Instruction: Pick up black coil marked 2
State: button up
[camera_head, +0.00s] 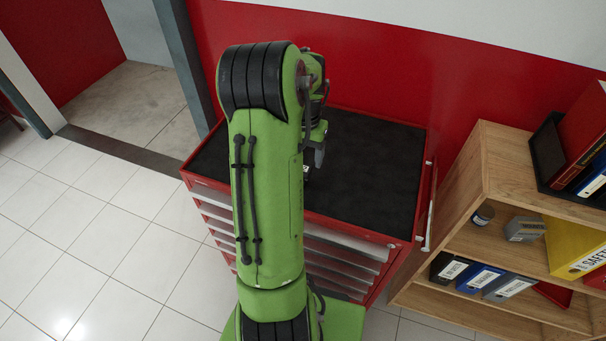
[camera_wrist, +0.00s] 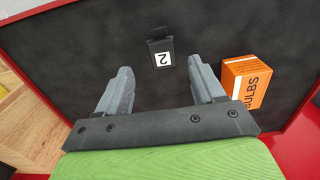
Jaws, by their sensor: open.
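The black coil marked 2 (camera_wrist: 160,49) lies on the black top of the red tool cabinet, with its white label showing an upside-down 2 in the wrist view. My gripper (camera_wrist: 162,80) is open and empty, its two grey fingers apart. The coil shows beyond the fingertips, nearer the right finger, and is not touched by either. In the head view my green arm hides most of the coil and the gripper; only a small white patch shows beside the arm, and I cannot tell for sure what it is.
An orange box marked BULBS (camera_wrist: 246,80) stands close beside the right finger. The red tool cabinet (camera_head: 423,170) has a raised rim, and its black top (camera_head: 375,165) is clear on the right. A wooden shelf (camera_head: 480,195) with binders stands to the right.

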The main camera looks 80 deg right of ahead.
notch_tip(320, 180, down, 8)
jog(key=shift+w+d+f, duration=0.1)
jog(key=shift+w+d, duration=0.05)
jog(key=c, duration=1.1)
jog(key=shift+r, duration=0.25)
jog(key=shift+c, duration=0.2)
